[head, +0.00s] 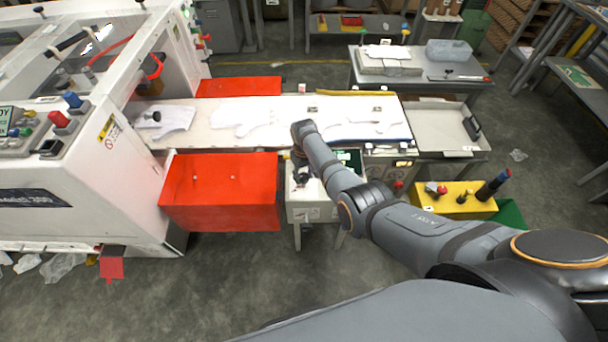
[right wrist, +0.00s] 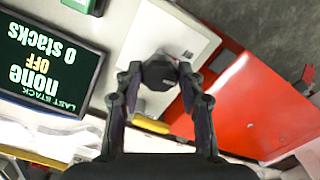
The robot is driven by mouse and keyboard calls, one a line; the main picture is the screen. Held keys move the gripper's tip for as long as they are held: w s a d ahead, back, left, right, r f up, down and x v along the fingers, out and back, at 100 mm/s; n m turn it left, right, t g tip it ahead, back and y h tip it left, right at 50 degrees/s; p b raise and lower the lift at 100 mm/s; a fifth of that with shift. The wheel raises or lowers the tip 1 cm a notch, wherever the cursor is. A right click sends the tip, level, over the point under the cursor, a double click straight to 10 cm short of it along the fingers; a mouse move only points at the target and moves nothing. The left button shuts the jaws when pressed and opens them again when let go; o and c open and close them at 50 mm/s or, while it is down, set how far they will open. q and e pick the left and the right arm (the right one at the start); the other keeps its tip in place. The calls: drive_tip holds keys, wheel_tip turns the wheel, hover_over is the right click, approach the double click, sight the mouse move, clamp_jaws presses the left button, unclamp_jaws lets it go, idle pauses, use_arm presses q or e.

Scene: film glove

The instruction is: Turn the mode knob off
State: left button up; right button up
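The mode knob (right wrist: 160,73) is a dark knob on the pale top of a small control box (head: 312,213). My right gripper (right wrist: 160,76) points down at it, with one finger on each side, and the fingertips appear to touch its flanks. In the head view my right gripper (head: 301,174) is small and partly hidden by my arm. A dark display (right wrist: 48,62) beside the knob reads "LAST STACK", "none", "OFF" and "0 stacks". My left gripper is in neither view.
A red bin (head: 222,190) stands left of the control box. A conveyor (head: 235,122) with white glove shapes runs behind it. A yellow box (head: 452,198) with buttons is to the right. A white machine (head: 70,190) fills the left side.

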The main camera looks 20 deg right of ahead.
sight(304, 177)
drive_tip(key=o, duration=0.5)
drive_tip(key=shift+r, duration=0.1)
wheel_tip(304, 177, up, 12)
drive_tip(key=shift+f, duration=0.1)
idle(0.4)
